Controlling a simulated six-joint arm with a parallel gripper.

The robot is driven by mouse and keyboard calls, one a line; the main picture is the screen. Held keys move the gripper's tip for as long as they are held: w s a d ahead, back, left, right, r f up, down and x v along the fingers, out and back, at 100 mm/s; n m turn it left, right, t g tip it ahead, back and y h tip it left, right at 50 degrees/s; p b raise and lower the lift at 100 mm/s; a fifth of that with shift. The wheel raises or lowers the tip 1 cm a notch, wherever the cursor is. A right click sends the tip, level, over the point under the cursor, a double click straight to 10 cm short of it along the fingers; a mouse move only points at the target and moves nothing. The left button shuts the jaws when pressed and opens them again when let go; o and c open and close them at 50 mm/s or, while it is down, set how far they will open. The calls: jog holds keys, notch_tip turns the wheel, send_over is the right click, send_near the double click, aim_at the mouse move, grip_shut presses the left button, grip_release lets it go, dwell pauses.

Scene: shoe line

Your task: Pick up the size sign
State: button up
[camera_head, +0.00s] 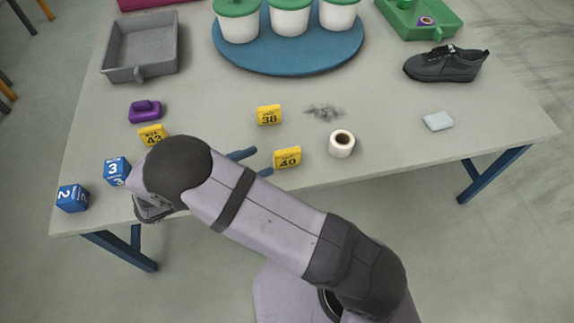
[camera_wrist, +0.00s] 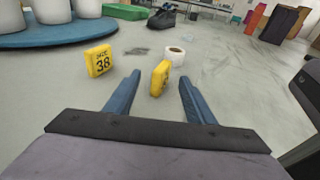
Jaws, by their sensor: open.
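Several yellow size signs stand on the table. Sign 40 (camera_head: 287,157) is near the front edge; in the wrist view it (camera_wrist: 159,78) stands upright, turned nearly edge-on, between the lines of my fingertips. Sign 38 (camera_head: 268,115) is farther back and also shows in the wrist view (camera_wrist: 99,61). Sign 42 (camera_head: 152,134) is to the left, partly hidden by my arm. My gripper (camera_head: 259,162) is open, its blue fingers pointing at sign 40 from the left. It is empty; I cannot tell whether the sign is inside the jaws or just beyond the tips (camera_wrist: 159,80).
A white tape roll (camera_head: 342,144) sits just right of sign 40, and a grey tangle (camera_head: 323,112) lies behind it. Blue number blocks (camera_head: 117,170) and a purple object (camera_head: 145,111) are at left. Grey tray (camera_head: 112,50), black shoe (camera_head: 445,65) and blue round board (camera_head: 228,54) stand farther back.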

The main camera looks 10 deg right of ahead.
aim_at(277, 155)
jog(key=shift+w+d, duration=0.2)
jog(key=shift+d, duration=0.1)
jog(key=shift+x, duration=3.25)
jog(key=shift+s+f, duration=0.15)
jog(key=shift+s, duration=0.05)
grip_shut()
